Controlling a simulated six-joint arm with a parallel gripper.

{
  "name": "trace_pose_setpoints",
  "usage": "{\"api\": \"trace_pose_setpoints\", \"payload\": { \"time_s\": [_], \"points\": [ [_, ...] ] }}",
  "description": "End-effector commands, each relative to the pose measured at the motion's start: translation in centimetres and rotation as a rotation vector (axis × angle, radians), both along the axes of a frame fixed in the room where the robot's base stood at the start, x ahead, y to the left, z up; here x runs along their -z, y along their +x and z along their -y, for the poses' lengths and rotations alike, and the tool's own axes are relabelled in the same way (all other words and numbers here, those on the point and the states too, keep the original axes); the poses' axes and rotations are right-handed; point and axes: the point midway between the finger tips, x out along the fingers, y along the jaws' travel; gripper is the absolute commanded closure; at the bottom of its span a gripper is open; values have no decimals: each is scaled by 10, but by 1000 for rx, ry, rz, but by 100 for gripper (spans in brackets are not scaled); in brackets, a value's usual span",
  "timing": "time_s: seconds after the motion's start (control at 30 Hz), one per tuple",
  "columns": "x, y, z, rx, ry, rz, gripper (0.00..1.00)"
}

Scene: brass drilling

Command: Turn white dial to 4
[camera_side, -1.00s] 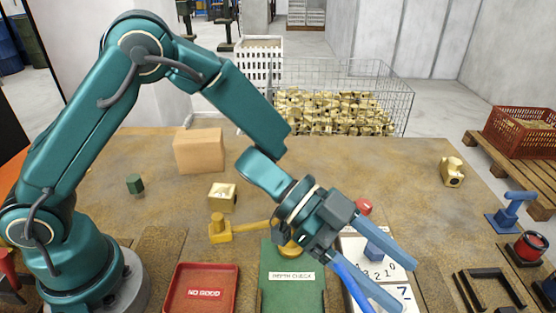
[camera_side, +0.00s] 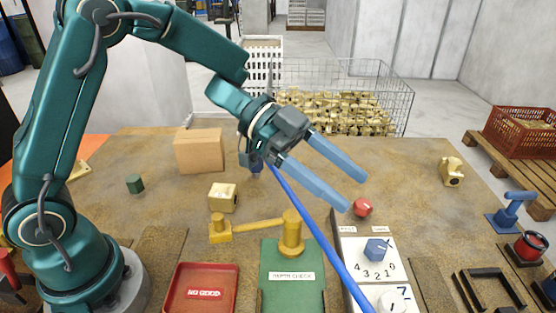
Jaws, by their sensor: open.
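The white dial (camera_side: 392,301) sits low on the white panel, cut off by the bottom edge of the view. A "7" shows at its upper right; its other marks and its exact setting cannot be read. A blue dial (camera_side: 377,249) is on the panel above it, with the numbers 4, 3, 2, 1, 0 around it. My gripper (camera_side: 356,193) is open and empty. It is in the air up and left of the dials, its blue fingers pointing down and right, apart from both dials.
A long thin blue strip (camera_side: 318,226) runs down across the panel's left side. Left are a green depth-check plate (camera_side: 292,293), a brass post (camera_side: 291,233) and a red "NO GOOD" tray (camera_side: 233,277). The table behind is mostly free.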

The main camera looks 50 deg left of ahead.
Motion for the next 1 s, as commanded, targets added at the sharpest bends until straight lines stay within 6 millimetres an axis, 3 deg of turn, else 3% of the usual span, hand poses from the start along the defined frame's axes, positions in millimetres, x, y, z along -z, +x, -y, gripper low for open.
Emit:
{"api": "trace_pose_setpoints", "payload": {
  "time_s": [0.17, 0.23, 0.4, 0.57, 0.77, 1.0],
  "points": [
    [3, 8, 2, -46, 0, 38, 30],
    [7, 9, 14, -82, -7, 51, 30],
    [24, -14, 59, -111, 1, 29, 30],
    [31, -38, 83, -72, 3, -2, 30],
    [44, -41, 85, -60, 4, -8, 30],
    [78, -41, 85, -61, 4, -10, 30]
  ]
}}
